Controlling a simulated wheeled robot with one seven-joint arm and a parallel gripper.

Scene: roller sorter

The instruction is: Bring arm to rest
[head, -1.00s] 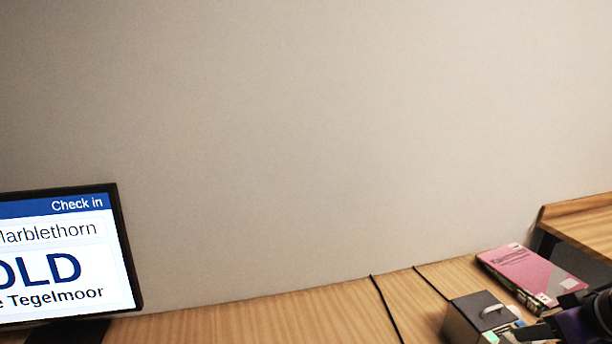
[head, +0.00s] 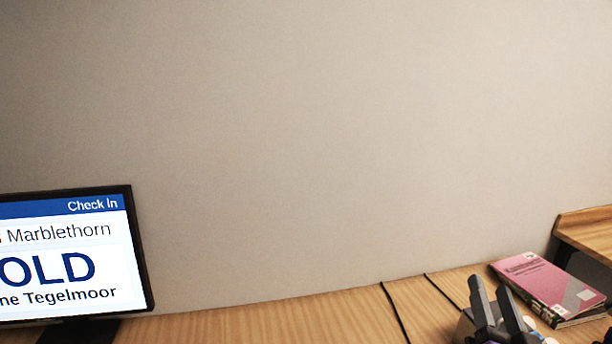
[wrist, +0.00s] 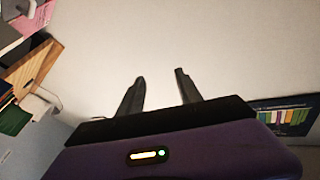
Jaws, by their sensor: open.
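Most of my arm is outside the head view.
A monitor (head: 70,250) stands at the left of the wooden counter (head: 260,318). A pink book (head: 545,283) lies at the right, near a raised wooden shelf (head: 590,232). The counter's middle is clear except for dark cables.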

